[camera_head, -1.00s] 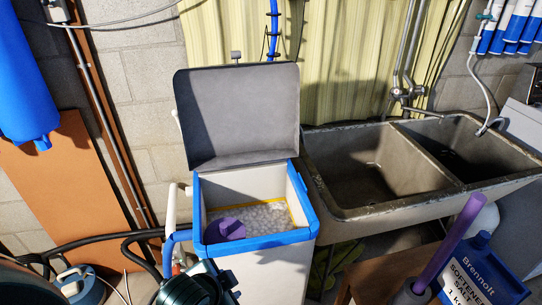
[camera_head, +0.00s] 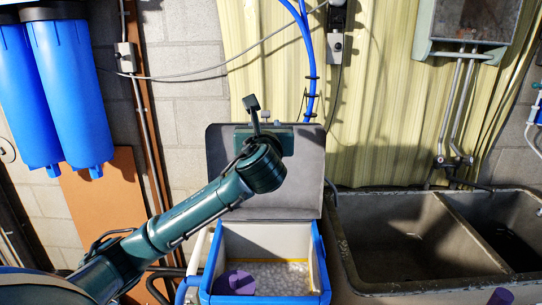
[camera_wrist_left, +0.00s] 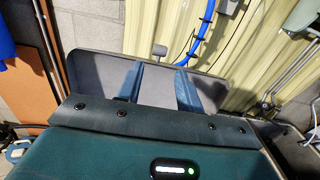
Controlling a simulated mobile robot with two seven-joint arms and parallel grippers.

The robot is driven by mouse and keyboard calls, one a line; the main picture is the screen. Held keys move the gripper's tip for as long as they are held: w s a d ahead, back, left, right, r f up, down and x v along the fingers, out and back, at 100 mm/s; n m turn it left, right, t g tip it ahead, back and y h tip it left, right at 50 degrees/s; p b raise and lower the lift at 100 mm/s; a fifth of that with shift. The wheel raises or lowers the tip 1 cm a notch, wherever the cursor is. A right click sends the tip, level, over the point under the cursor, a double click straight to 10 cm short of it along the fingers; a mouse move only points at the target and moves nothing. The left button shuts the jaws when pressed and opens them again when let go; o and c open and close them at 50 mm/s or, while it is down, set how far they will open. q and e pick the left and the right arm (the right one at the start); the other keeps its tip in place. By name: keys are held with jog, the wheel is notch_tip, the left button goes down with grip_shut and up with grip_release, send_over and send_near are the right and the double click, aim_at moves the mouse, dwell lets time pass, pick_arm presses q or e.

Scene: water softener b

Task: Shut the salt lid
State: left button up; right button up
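The salt lid (camera_head: 306,172) is a grey panel standing upright, open, at the back of the blue-rimmed softener cabinet (camera_head: 320,262). White salt (camera_head: 278,275) and a purple round piece (camera_head: 234,282) show inside the cabinet. My left gripper (camera_head: 268,138) is in front of the lid's upper part, and the hand hides its fingers in the head view. In the left wrist view its two fingers (camera_wrist_left: 160,84) are spread apart with the lid's grey face (camera_wrist_left: 100,72) behind them. Whether they touch the lid I cannot tell. My right gripper is not in view.
A stone double sink (camera_head: 400,238) stands close on the right. Blue filter housings (camera_head: 75,110) hang at the upper left. A white pipe (camera_head: 197,250) runs along the cabinet's left side.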

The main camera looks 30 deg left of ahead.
aim_at(265, 115)
pick_arm(q)
jog(key=x, duration=0.7)
jog(key=shift+w+a, duration=0.25)
jog(key=shift+w, duration=0.25)
jog(key=shift+c, duration=0.4)
jog(key=c, duration=0.6)
jog(key=shift+o, duration=0.2)
jog(key=f+v, duration=0.1)
jog(key=v, duration=0.7)
jog(key=shift+s+f, duration=0.3)
jog(key=shift+s, duration=0.05)
jog(key=shift+d, duration=0.1)
jog(key=s+d+f, duration=0.4)
jog(key=s, duration=0.2)
jog(key=shift+s, duration=0.35)
jog(key=shift+r, duration=0.1)
